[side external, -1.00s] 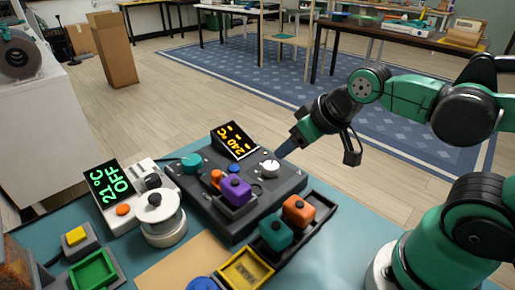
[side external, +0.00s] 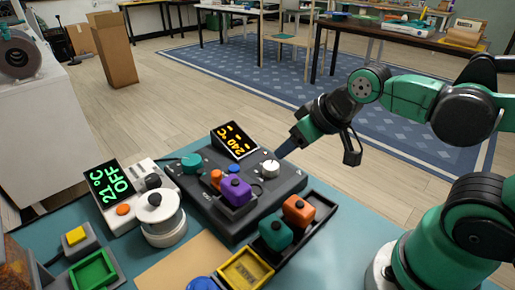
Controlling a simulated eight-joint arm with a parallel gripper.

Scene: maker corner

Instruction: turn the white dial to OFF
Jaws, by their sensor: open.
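The white dial (side external: 269,169) sits upright on the right part of a dark control unit (side external: 222,210). The unit's tilted display (side external: 235,141) reads 240 °C in orange, with dashes above. My gripper (side external: 281,153) is just behind and to the right of the white dial, fingers pointing down and left toward it. The fingers overlap closely in this view, and I cannot tell whether they touch the dial. The gripper is open. The dial's pointer mark is too small to read.
The unit also bears a teal knob (side external: 191,163) and a purple block (side external: 236,191). A light unit with a green display (side external: 111,184) reading 21 °C OFF and a white spool-like thing (side external: 160,212) stand left. A tray (side external: 318,219) with orange and teal blocks stands in front.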

